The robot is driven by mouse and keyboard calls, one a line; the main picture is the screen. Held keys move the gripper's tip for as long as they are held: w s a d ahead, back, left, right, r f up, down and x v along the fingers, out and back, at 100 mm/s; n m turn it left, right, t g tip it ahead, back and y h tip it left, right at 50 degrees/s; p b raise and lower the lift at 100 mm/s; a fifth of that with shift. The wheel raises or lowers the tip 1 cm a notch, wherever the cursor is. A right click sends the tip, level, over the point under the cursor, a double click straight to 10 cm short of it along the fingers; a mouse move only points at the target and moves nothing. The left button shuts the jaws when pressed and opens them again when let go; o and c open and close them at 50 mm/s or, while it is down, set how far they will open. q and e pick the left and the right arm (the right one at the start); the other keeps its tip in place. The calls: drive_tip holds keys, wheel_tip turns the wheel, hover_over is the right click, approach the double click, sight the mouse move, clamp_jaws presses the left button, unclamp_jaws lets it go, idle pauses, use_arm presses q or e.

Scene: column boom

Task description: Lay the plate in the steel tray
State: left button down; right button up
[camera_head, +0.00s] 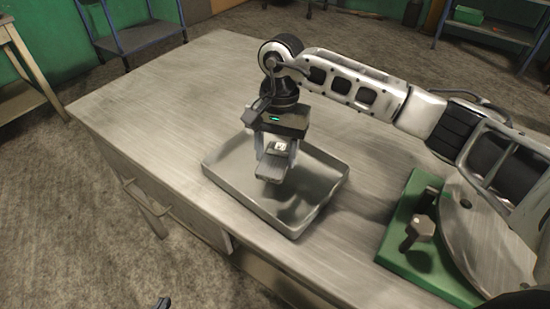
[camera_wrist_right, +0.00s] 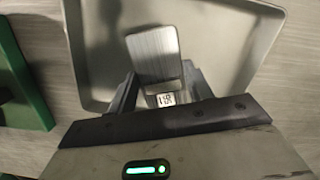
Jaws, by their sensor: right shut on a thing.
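The steel tray (camera_head: 240,201) lies on the workbench, shallow and rectangular; it also shows in the right wrist view (camera_wrist_right: 228,62). My right gripper (camera_head: 279,158) is over the tray, pointing down. It is shut on the plate (camera_head: 271,173), a small brushed-metal piece with a black-and-white label at the gripped end. In the right wrist view the plate (camera_wrist_right: 155,52) sticks out between the fingers, within the outline of the tray. I cannot tell whether it touches the tray floor. Only a small dark tip of my left gripper (camera_head: 162,303) shows at the bottom edge.
A green base (camera_head: 402,240) with a grey disc (camera_head: 478,232) and a knob stands right of the tray. The bench (camera_head: 140,92) is clear at the left and back. Shelves stand behind.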

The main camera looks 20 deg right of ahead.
sight(276, 155)
drive_tip(key=shift+w+f, duration=0.3)
drive_tip(key=shift+f, duration=0.05)
wheel_tip(276, 155, down, 2)
drive_tip(key=shift+f+p, duration=0.1)
drive_tip(key=shift+p, duration=0.55)
drive_tip(key=shift+f, duration=0.3)
drive_tip(key=shift+f, duration=0.1)
drive_tip(key=shift+f+b, duration=0.2)
drive_tip(key=shift+b, duration=0.15)
drive_tip(key=o, duration=1.4)
drive_tip(key=shift+o, duration=0.2)
drive_tip(key=shift+r, duration=0.1)
